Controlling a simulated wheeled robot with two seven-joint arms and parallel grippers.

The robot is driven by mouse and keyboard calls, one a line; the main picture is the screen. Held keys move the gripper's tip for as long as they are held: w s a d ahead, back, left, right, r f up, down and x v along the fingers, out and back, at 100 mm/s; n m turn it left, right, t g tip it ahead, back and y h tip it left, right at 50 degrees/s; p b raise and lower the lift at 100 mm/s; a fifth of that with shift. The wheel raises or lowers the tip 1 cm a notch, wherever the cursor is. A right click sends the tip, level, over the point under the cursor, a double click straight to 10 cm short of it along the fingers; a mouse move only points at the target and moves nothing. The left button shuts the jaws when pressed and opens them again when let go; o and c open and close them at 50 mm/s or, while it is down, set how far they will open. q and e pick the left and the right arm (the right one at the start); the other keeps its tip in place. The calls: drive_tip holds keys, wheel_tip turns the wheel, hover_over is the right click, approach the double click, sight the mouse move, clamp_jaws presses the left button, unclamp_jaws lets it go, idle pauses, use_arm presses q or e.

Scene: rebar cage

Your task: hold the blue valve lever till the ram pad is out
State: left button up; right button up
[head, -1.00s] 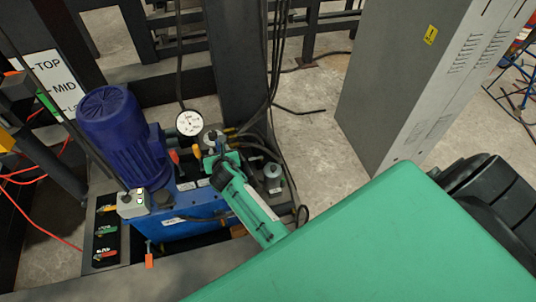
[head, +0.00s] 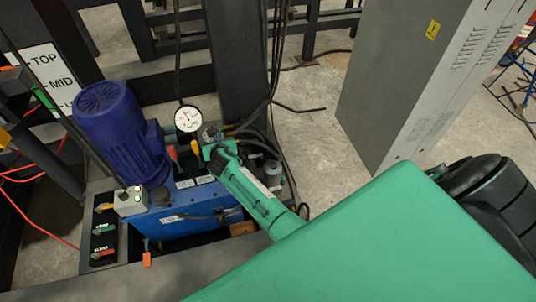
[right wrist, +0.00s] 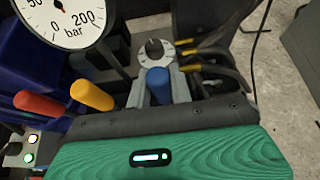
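The blue valve lever (right wrist: 158,85) stands upright in the right wrist view, in front of a round metal valve top with a dark knob. My right gripper (right wrist: 160,92) has one grey finger on each side of the lever, and they look closed against it. In the head view my right gripper (head: 215,148) is over the valve block of the blue power unit (head: 200,222), and it hides the blue lever. I cannot make out the ram pad. My left gripper is not in view.
Red (right wrist: 38,103) and orange (right wrist: 92,95) levers stand left of the blue one. A pressure gauge (head: 188,119), a blue motor (head: 122,132) and several hoses crowd the valve block. A TOP/MID sign (head: 50,78) is at left; a grey cabinet (head: 405,80) stands right.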

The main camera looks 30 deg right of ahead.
clamp_jaws()
drive_tip(key=shift+s+a+f+t+b, duration=0.1)
drive_tip(key=shift+s+f+t+b, duration=0.2)
drive_tip(key=shift+b, duration=0.5)
drive_tip(key=shift+s+r, duration=0.15)
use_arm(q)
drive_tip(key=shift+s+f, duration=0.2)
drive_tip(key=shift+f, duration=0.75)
use_arm(e)
drive_tip(key=shift+r, duration=0.15)
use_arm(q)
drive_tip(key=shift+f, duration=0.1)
